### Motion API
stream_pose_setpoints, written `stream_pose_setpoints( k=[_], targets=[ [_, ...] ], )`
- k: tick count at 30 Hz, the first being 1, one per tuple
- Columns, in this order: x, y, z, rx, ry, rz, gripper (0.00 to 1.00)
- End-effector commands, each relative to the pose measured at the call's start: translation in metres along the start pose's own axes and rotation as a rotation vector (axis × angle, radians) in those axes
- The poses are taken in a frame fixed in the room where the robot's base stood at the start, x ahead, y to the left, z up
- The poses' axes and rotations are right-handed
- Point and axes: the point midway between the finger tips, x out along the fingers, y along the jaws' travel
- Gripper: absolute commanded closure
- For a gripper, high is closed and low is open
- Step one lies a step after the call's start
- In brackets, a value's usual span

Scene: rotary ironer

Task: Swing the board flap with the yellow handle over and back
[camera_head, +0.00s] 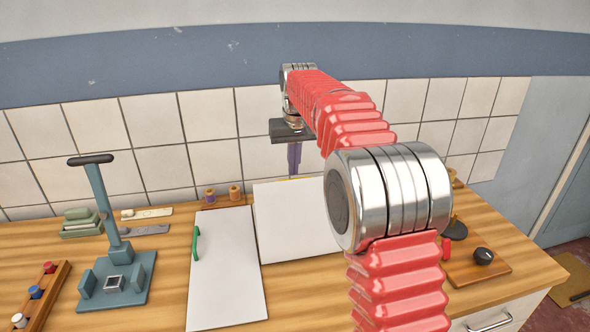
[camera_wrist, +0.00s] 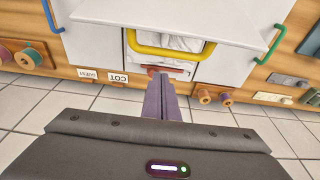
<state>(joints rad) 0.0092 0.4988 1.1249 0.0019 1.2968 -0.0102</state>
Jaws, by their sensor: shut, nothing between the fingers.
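The yellow handle (camera_wrist: 170,49) is a U-shaped bar in the wrist view, at the edge of a white board (camera_wrist: 190,18). It crosses an opening with creased white cloth (camera_wrist: 178,40) and a red strip below. My gripper (camera_wrist: 160,76) has its purple fingers shut and empty. Their tips are just below the handle in the picture, by the red strip; I cannot tell whether they touch anything. In the head view my gripper (camera_head: 294,160) points down behind a white board (camera_head: 292,222).
A white flap (camera_head: 226,285) with a green handle (camera_head: 196,243) lies left of the board. A blue handle (camera_wrist: 52,16) shows in the wrist view. Thread spools (camera_head: 234,193) stand near the tiled wall. A blue-grey press (camera_head: 115,270) stands further left.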

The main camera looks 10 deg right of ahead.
Motion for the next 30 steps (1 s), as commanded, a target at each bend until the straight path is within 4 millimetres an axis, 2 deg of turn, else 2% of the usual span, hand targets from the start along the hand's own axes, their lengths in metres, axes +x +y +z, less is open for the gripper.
stream_pose_setpoints(
  k=[9, 30],
  targets=[
    [-0.007, 0.001, 0.023, 0.001, -0.002, 0.001, 1.0],
    [-0.01, 0.001, 0.027, 0.002, 0.015, 0.001, 1.0]
  ],
)
